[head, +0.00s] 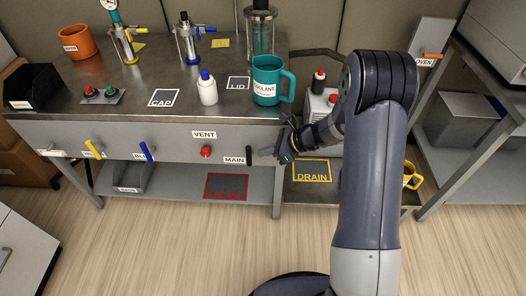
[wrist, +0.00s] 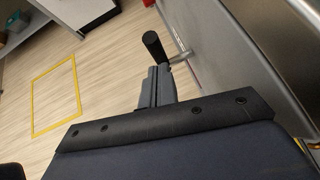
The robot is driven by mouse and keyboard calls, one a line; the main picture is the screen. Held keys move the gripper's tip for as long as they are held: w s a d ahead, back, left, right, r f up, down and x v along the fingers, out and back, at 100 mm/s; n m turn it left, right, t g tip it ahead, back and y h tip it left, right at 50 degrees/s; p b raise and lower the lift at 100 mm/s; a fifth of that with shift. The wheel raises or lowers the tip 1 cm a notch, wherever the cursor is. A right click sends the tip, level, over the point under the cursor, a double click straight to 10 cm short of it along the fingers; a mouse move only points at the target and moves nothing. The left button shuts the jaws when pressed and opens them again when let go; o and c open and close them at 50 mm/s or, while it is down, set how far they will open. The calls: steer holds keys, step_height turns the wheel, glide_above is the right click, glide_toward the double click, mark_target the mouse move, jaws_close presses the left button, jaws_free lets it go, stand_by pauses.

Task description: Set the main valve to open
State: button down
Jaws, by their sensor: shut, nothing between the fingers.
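The main valve's black handle (head: 249,156) is on the grey front panel, just right of the MAIN label (head: 235,160). In the wrist view the black grip (wrist: 154,45) sits on a metal stem from the panel, just beyond my fingertips. My gripper (head: 268,152) is right of the handle, at the bench's front edge. In the wrist view my gripper (wrist: 160,75) has its fingers together, with nothing between them. The fingertips appear very near the handle; I cannot tell whether they touch it. No open or shut mark is readable at the valve.
The red VENT knob (head: 206,151), a blue lever (head: 146,151) and a yellow lever (head: 92,148) are farther left on the panel. A teal coolant mug (head: 267,82) and a white bottle (head: 207,88) stand on the bench above. Floor in front is clear.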

steer(key=p+v, duration=0.1)
steer(key=v, duration=1)
steer(key=shift+p, duration=0.4)
steer(key=shift+s, duration=0.15)
steer(key=b+x, duration=0.2)
steer(key=x, duration=1)
steer(key=shift+w+a, duration=0.2)
steer(key=shift+r, duration=0.1)
